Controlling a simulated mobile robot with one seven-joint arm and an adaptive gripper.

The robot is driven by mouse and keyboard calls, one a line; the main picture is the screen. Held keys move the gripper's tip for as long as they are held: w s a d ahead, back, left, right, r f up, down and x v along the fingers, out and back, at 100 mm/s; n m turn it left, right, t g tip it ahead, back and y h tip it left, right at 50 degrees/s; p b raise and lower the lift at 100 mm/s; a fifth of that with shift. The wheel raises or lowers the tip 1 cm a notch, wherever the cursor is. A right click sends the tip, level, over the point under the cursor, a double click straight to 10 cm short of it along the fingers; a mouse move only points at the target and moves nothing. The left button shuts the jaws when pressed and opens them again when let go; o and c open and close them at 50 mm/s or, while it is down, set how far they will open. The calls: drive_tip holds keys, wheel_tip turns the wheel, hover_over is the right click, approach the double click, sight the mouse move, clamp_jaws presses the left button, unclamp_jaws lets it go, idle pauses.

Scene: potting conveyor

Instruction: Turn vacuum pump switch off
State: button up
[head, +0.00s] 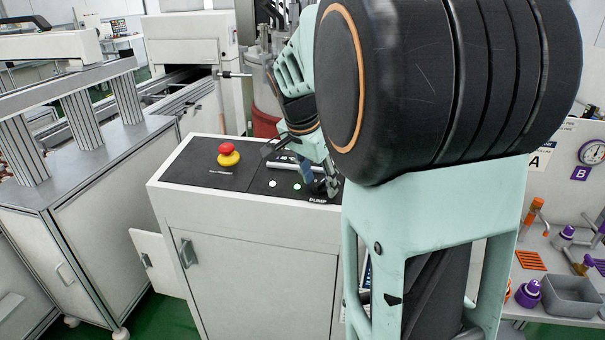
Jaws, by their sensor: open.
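The control panel (205,172) is a black top on a white cabinet. The label "PUMP" (318,200) shows at its right front edge, with small round pale buttons (273,184) to its left. My gripper (300,169) is open over the right part of the panel, with one finger near the "PUMP" label. The vacuum pump switch cannot be clearly made out; my gripper and arm cover much of that area. I cannot tell whether a finger touches the panel or the switch.
A red mushroom button on a yellow base (229,155) stands on the panel left of my gripper. A cabinet door (156,262) hangs open at the front left. A conveyor frame (75,150) stands at left. A bench with a grey bin (572,296) and tools is at right.

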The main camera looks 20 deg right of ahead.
drive_tip(key=c, duration=1.1)
drive_tip(key=shift+c, duration=0.2)
drive_tip(key=shift+n, duration=0.4)
drive_tip(key=n+t+y+b, duration=0.1)
drive_tip(key=n, duration=0.4)
drive_tip(key=shift+s+d, duration=0.1)
drive_tip(key=shift+d, duration=0.05)
drive_tip(key=n+y, duration=0.1)
drive_tip(key=n, duration=0.5)
drive_tip(key=shift+t, duration=0.3)
drive_tip(key=shift+n, duration=0.3)
drive_tip(key=o, duration=1.1)
